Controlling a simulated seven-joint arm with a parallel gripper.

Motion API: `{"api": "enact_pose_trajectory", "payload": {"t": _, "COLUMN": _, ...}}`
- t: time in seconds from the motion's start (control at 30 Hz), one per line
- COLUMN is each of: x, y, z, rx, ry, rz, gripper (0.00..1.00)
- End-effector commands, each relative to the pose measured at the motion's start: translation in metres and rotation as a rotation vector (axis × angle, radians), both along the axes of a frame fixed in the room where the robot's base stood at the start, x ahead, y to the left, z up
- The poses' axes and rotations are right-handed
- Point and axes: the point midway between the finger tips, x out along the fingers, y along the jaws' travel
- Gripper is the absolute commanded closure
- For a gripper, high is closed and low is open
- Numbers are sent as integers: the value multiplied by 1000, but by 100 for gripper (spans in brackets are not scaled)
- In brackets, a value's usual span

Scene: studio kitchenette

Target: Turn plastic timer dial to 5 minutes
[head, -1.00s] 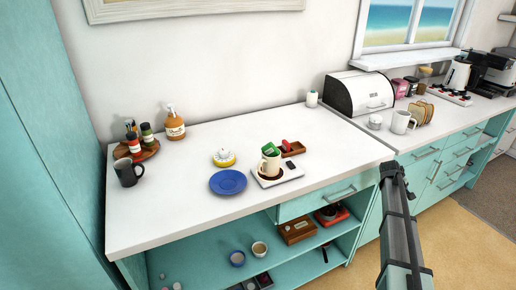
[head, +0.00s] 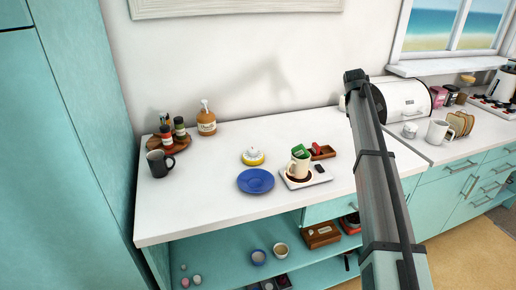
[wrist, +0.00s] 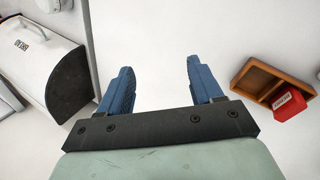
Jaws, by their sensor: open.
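The timer (head: 253,156) is a small round thing with a white dial and a yellow base. It stands on the white counter (head: 225,205), behind a blue plate (head: 256,181), in the head view; the dial's marks are too small to read. My gripper (wrist: 158,85) shows in the wrist view with two blue fingers apart and nothing between them. It is over the white counter between the bread box and the wooden tray. The timer is not in the wrist view. In the head view my arm rises at the right, and its fingers cannot be made out.
A mug (head: 299,166) stands on a small board (head: 306,182) right of the timer. A wooden tray (wrist: 264,78) holds a red box (wrist: 290,104). The bread box (wrist: 40,65) is at the left in the wrist view. A dark mug (head: 158,164) and soap bottle (head: 206,120) stand left.

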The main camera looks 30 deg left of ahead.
Motion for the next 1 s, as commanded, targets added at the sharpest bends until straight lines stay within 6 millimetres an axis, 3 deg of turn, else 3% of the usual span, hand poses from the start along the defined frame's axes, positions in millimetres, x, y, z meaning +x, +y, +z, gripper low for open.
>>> {"api": "enact_pose_trajectory", "payload": {"t": 0.03, "x": -13, "y": 36, "z": 5, "rx": 21, "ry": 26, "rz": 25, "gripper": 35}}
{"api": "enact_pose_trajectory", "payload": {"t": 0.2, "x": -68, "y": 139, "z": 17, "rx": 87, "ry": 133, "rz": 96, "gripper": 35}}
{"api": "enact_pose_trajectory", "payload": {"t": 0.4, "x": -146, "y": 247, "z": 35, "rx": 139, "ry": 266, "rz": 187, "gripper": 35}}
{"api": "enact_pose_trajectory", "payload": {"t": 0.5, "x": -183, "y": 287, "z": 44, "rx": 155, "ry": 323, "rz": 228, "gripper": 35}}
{"api": "enact_pose_trajectory", "payload": {"t": 0.7, "x": -231, "y": 333, "z": 55, "rx": 166, "ry": 400, "rz": 280, "gripper": 35}}
{"api": "enact_pose_trajectory", "payload": {"t": 0.87, "x": -243, "y": 343, "z": 55, "rx": 167, "ry": 419, "rz": 292, "gripper": 35}}
{"api": "enact_pose_trajectory", "payload": {"t": 1.0, "x": -244, "y": 343, "z": 43, "rx": 167, "ry": 421, "rz": 291, "gripper": 35}}
